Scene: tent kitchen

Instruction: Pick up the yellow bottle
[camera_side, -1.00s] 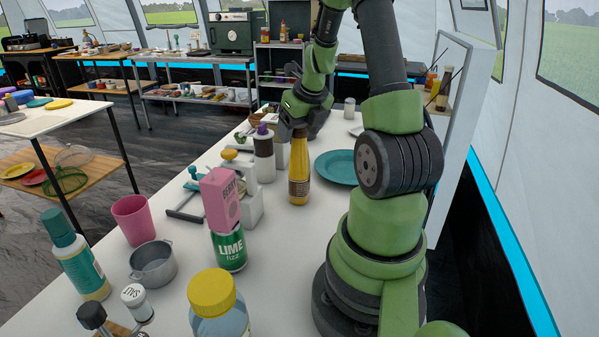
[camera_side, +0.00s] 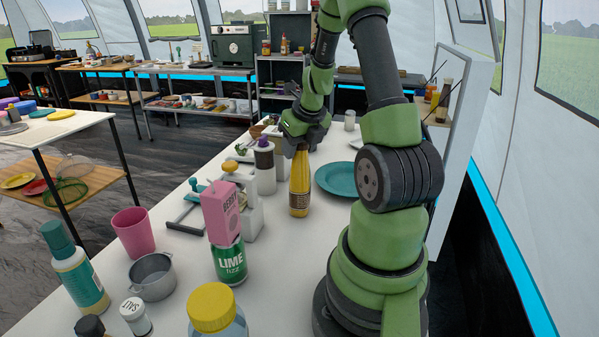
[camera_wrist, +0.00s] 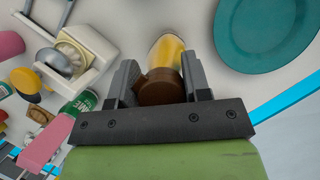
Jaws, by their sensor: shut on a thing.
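The yellow bottle (camera_side: 299,187) stands upright on the white table, with a dark label band around its lower part. My gripper (camera_side: 302,146) is at its top and hides the cap in the side view. In the wrist view, my gripper (camera_wrist: 160,88) has its two dark fingers on either side of the bottle's brown cap (camera_wrist: 160,88), shut on it. The yellow body (camera_wrist: 166,50) shows beyond the cap. The bottle's base appears to rest on the table.
A teal plate (camera_side: 343,178) lies right of the bottle. A white bottle with a dark top (camera_side: 265,170) stands close on its left. A pink carton (camera_side: 220,212) sits on a green lime can (camera_side: 230,263) nearer the camera. A pink cup (camera_side: 133,232) and grey pot (camera_side: 153,277) stand left.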

